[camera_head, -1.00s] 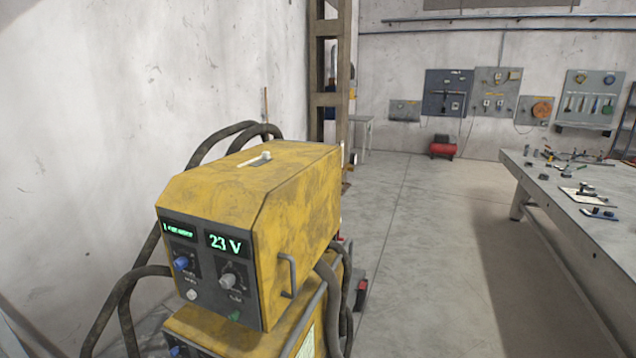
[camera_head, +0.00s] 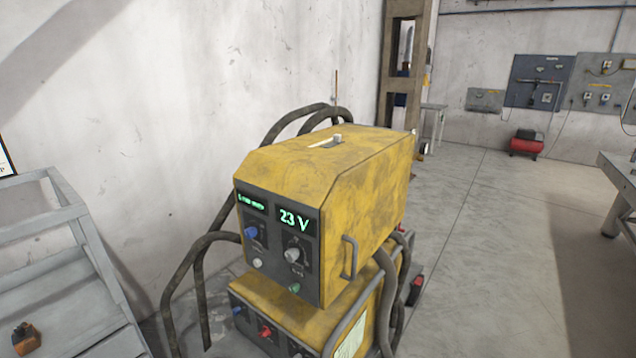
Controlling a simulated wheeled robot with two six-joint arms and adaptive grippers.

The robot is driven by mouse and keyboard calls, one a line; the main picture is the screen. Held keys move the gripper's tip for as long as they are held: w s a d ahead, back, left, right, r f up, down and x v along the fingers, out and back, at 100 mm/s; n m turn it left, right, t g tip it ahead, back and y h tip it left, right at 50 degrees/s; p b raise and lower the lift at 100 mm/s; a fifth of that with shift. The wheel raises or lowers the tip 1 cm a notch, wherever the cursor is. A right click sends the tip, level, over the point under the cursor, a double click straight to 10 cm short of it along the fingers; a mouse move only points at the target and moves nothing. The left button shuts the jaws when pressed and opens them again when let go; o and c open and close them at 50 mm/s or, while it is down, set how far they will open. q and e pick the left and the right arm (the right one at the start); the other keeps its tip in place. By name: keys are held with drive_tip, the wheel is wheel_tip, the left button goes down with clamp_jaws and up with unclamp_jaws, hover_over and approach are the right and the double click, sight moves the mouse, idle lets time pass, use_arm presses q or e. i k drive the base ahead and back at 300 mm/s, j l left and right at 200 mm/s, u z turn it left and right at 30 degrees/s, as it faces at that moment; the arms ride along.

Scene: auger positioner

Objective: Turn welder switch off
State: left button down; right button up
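The yellow welder (camera_head: 345,185) stands near the white wall in the middle of the head view. Its front panel has a lit green display reading 23 V (camera_head: 295,219), a blue knob (camera_head: 251,232), a grey-white knob (camera_head: 294,254), a white button-like part (camera_head: 257,263) and a green part (camera_head: 294,287). A pale lever-like switch (camera_head: 337,139) sits in a slot on the top. I cannot tell its position for sure. Neither of my grippers shows in this view.
A grey metal rack (camera_head: 62,265) stands at the left, with a small orange-black object (camera_head: 25,338) on it. Dark hoses (camera_head: 203,300) loop beside the welder. A grey workbench (camera_head: 622,172) is at the right edge. The floor right of the welder is clear.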

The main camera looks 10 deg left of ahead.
sight(264, 333)
drive_tip(key=u, duration=0.9)
